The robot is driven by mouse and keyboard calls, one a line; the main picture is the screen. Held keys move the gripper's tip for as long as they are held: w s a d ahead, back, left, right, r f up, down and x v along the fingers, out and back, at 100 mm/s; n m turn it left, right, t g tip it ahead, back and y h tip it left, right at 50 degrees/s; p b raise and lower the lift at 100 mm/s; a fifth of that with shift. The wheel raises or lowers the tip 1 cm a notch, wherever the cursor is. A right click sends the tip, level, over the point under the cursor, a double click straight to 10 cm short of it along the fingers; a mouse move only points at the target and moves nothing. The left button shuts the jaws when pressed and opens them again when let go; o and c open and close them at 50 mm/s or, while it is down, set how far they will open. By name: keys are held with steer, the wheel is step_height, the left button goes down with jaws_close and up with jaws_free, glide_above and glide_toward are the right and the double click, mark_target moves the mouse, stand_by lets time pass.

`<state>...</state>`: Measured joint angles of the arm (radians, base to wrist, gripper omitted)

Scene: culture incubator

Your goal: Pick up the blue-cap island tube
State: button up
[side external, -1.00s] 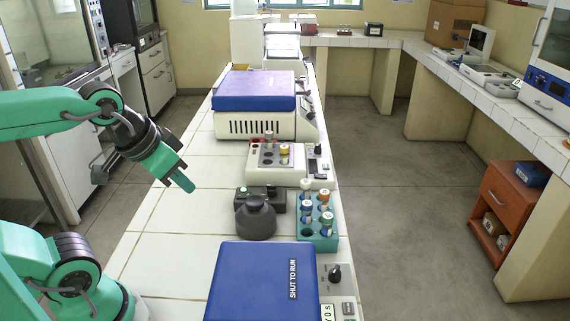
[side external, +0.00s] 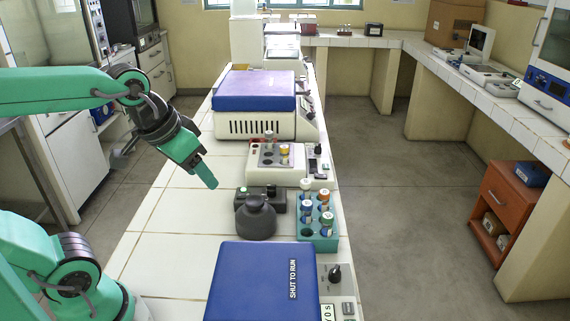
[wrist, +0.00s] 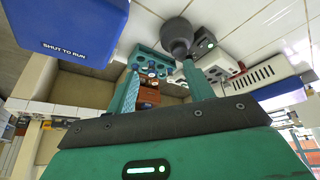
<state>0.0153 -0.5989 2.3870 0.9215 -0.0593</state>
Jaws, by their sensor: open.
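A teal tube rack (side external: 318,234) stands on the tiled island bench and holds several upright tubes with pale, blue and orange parts.
A dark round-topped vessel (side external: 256,218) stands just left of the rack. Bare tiles (side external: 180,235) lie on the left.

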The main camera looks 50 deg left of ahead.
steer(key=w+d+n+g, duration=0.1)
steer(key=w+g, duration=0.1)
steer(key=w, duration=0.6)
steer(key=n+g, duration=0.3)
glide_above(307, 203)
step_height(307, 203, down, 12)
steer(key=shift+w+d+f, duration=0.1)
steer(key=shift+f, duration=0.15)
steer(key=shift+f, duration=3.9)
steer(key=c, duration=1.1)
steer(key=shift+o, duration=0.2)
steer(key=shift+r, duration=0.15)
